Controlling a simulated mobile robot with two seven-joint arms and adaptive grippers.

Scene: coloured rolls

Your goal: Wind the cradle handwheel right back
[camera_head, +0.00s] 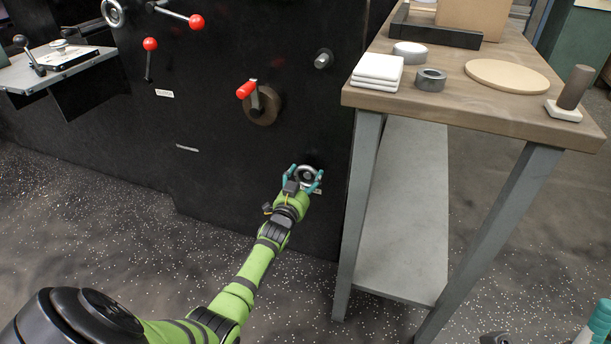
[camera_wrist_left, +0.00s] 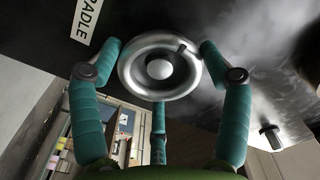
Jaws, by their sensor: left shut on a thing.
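The cradle handwheel (camera_head: 307,169) is a small silver wheel low on the black machine front, left of the table leg. My left gripper (camera_head: 305,176) is shut on it, with teal fingers at both sides of the rim. In the left wrist view the wheel (camera_wrist_left: 159,70) shows a bright round hub and a small dark peg at the upper right of its rim. The gripper's fingers (camera_wrist_left: 160,50) stand left and right of the rim, and a third is below. A white label (camera_wrist_left: 91,20) ending in "ADLE" is beside the wheel.
A red-handled crank (camera_head: 262,103) sits above the wheel, with a grey knob (camera_head: 323,59) to its right. A wooden-topped table (camera_head: 455,97) stands close on the right, its grey front leg near my left gripper.

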